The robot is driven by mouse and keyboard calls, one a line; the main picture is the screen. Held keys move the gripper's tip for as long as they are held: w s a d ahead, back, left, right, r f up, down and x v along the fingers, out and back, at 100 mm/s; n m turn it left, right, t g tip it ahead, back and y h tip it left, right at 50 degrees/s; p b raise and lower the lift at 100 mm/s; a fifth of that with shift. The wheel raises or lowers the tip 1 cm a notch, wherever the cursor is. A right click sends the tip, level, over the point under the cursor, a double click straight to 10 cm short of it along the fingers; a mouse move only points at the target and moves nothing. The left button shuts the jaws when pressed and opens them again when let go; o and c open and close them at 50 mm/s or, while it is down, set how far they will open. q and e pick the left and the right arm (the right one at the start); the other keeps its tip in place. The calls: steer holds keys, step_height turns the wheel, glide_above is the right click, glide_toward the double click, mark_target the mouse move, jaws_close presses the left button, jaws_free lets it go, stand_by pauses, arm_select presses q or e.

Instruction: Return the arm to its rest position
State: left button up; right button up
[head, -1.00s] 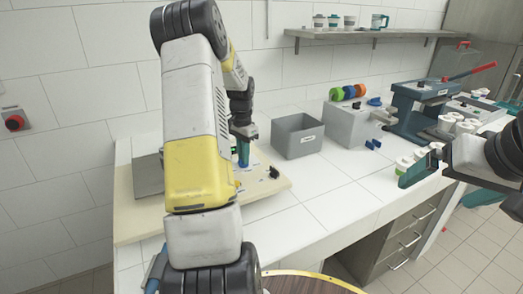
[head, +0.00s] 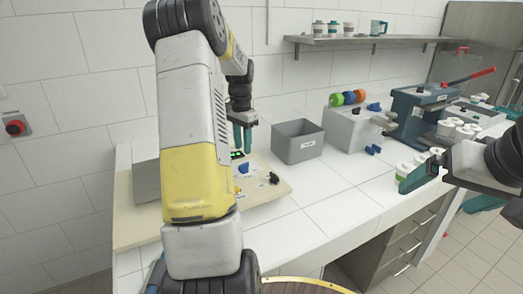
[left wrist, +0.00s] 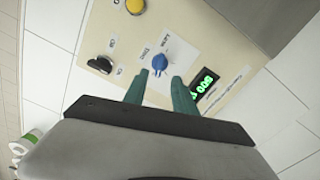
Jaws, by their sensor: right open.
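My left gripper (head: 242,150) hangs above the cream control panel (head: 265,193), with its teal fingers pointing down. In the left wrist view its fingers (left wrist: 159,87) are apart with nothing between the tips. A blue knob (left wrist: 159,62) on the panel lies just beyond them; it also shows in the head view (head: 243,168). My left forearm hides part of the panel. My right gripper (head: 418,172) is open at the right, near white-and-green cups (head: 405,167) on the counter; whether it touches them is unclear.
A grey bin (head: 297,143) stands behind the panel's right. Further right are a grey box (head: 349,129) with coloured rolls on top and a dark press (head: 418,112) with a red handle. A shelf (head: 360,40) holds cups. The counter's middle (head: 330,185) is clear.

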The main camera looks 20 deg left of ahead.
arm_select(q)
steer(key=shift+r, duration=0.5)
steer(key=shift+s+d+r, duration=0.1)
steer(key=shift+d+r, duration=0.1)
steer(key=shift+r, duration=0.05)
steer(key=s+d+r+n+t, duration=0.2)
steer(key=s+d+r+t, duration=0.1)
steer(key=s+d+r, duration=0.75)
steer(key=s+d+r+n+t+h, duration=0.1)
steer(key=s+d+n+t+h, duration=0.1)
steer(key=s+d, duration=0.9)
steer(key=s+t, duration=0.1)
steer(key=s, duration=0.3)
steer(key=shift+r, duration=0.3)
steer(key=shift+s+d, duration=0.1)
